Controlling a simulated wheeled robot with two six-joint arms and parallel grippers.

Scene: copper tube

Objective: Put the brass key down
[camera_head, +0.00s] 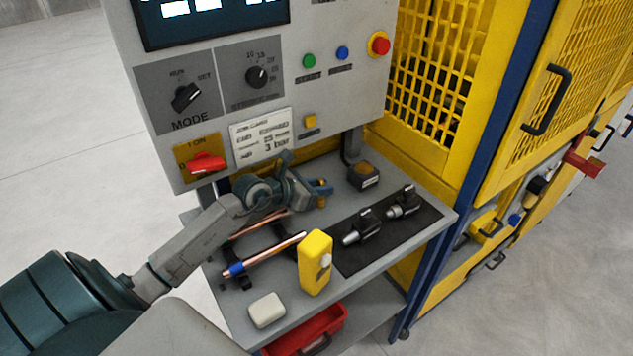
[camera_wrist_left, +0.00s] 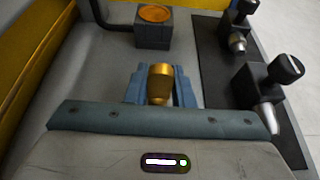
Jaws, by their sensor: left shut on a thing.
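My left gripper (camera_head: 322,190) reaches over the grey shelf (camera_head: 350,285) below the control panel, with its blue fingers pointing right. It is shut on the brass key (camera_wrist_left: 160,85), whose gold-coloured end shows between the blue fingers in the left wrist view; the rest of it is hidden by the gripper. A small bit of gold also shows at the fingertips in the head view. I cannot tell whether the key touches the shelf. My right gripper is not in view.
A dark block with an orange top (camera_head: 364,175) stands behind the fingers. A black mat (camera_head: 385,235) with two black-knobbed fittings lies to the right. Copper tubes (camera_head: 265,254), a yellow device (camera_head: 315,263) and a white block (camera_head: 267,310) are nearer. The panel rises behind.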

